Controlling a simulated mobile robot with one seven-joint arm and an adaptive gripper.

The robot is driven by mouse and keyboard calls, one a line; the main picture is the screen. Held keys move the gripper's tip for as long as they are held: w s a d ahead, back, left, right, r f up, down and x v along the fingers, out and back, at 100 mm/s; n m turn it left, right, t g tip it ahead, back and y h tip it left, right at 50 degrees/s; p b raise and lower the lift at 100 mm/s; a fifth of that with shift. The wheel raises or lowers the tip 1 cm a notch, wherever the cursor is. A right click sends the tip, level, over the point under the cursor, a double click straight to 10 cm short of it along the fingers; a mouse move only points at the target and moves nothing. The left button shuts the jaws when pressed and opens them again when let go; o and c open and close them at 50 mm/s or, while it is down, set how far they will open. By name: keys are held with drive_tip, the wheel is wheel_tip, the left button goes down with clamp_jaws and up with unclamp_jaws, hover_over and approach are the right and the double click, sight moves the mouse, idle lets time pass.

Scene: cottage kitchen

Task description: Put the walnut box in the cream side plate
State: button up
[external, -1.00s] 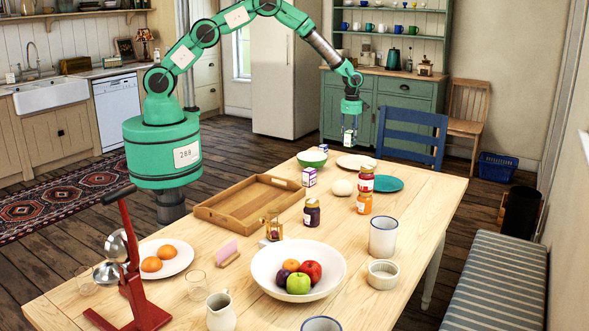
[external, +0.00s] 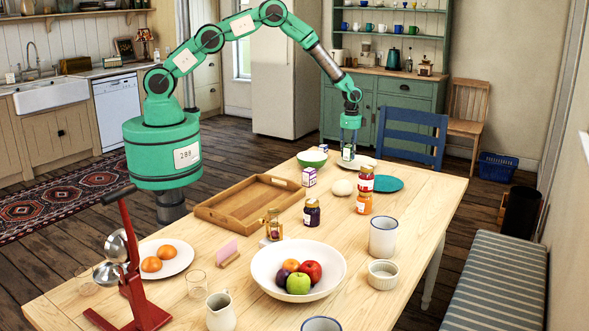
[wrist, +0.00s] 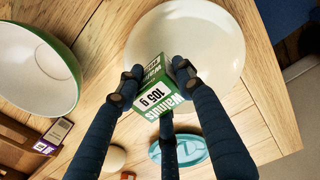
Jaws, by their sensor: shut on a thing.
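The walnut box (wrist: 155,92), green and white with "walnuts 105 g" lettering, is between the fingers of my gripper (wrist: 155,82) in the wrist view. My gripper is shut on it. The cream side plate (wrist: 207,50) lies behind the box in that view, and the box overlaps its lower left part. In the external view my gripper (external: 348,150) is low over the plate (external: 367,161) at the far end of the table. The box (external: 347,156) shows small there. I cannot tell whether it touches the plate.
A green bowl (external: 312,159) stands just left of the plate. A blue chair (external: 412,135) is behind the table edge.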

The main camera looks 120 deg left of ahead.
sight(350, 146)
drive_tip(key=shift+f, duration=0.85)
drive_tip(key=shift+f, duration=0.35)
drive_tip(key=o, duration=1.2)
drive_tip(key=shift+o, duration=0.2)
drive_tip(key=shift+r, duration=0.2)
wheel_tip(350, 146, up, 12)
drive_tip(key=shift+r+p, duration=0.15)
drive_tip(key=shift+p, duration=0.15)
drive_tip(key=shift+w+r, duration=0.1)
